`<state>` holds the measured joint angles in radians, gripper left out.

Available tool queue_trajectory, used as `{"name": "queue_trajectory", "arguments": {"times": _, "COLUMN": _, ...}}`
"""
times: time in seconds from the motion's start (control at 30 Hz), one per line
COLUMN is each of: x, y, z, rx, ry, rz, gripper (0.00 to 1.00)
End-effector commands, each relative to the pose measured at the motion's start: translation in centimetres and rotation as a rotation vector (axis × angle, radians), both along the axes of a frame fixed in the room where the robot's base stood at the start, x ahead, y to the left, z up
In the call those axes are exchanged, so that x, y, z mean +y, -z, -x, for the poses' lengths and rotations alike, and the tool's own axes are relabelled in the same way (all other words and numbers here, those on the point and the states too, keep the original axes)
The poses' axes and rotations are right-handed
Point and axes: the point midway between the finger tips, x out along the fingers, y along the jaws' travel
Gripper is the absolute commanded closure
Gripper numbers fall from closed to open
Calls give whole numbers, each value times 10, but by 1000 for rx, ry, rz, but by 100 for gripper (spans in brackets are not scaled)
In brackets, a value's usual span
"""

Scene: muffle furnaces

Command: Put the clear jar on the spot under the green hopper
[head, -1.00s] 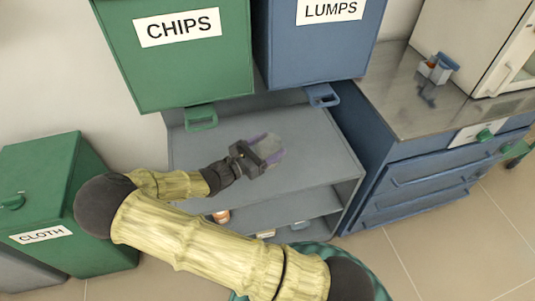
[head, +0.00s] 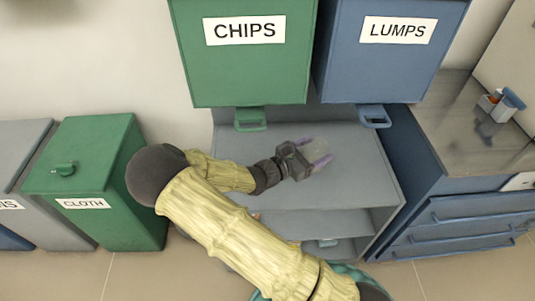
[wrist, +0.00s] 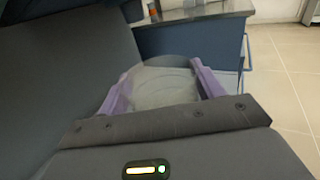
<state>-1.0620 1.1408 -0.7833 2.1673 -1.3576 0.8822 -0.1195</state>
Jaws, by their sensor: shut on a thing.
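My gripper (head: 314,163) is shut on the clear jar (head: 318,154), which sits between its purple fingers over the grey shelf (head: 350,188). The wrist view shows the jar (wrist: 163,88) as a pale, see-through round shape between both fingers. I cannot tell whether it touches the shelf. The green hopper (head: 245,72), labelled CHIPS, hangs above the shelf, with a green handle-like loop (head: 250,120) at its bottom. The gripper and jar are to the right of this loop in the head view. No marked spot can be made out on the shelf below.
A blue hopper (head: 395,75) labelled LUMPS hangs to the right, with its own loop (head: 374,117). A blue cabinet (head: 470,205) with a metal top stands at the right. A green CLOTH bin (head: 105,170) stands at the left. The shelf around the jar looks clear.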

Motion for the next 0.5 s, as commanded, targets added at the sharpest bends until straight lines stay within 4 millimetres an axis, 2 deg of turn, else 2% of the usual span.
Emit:
{"name": "queue_trajectory", "arguments": {"times": 0.27, "x": -8, "y": -5, "z": -23, "rx": 3, "ry": -220, "rz": 2, "gripper": 56}}
{"name": "queue_trajectory", "arguments": {"times": 0.5, "x": -4, "y": 13, "z": -43, "rx": 7, "ry": -461, "rz": 4, "gripper": 56}}
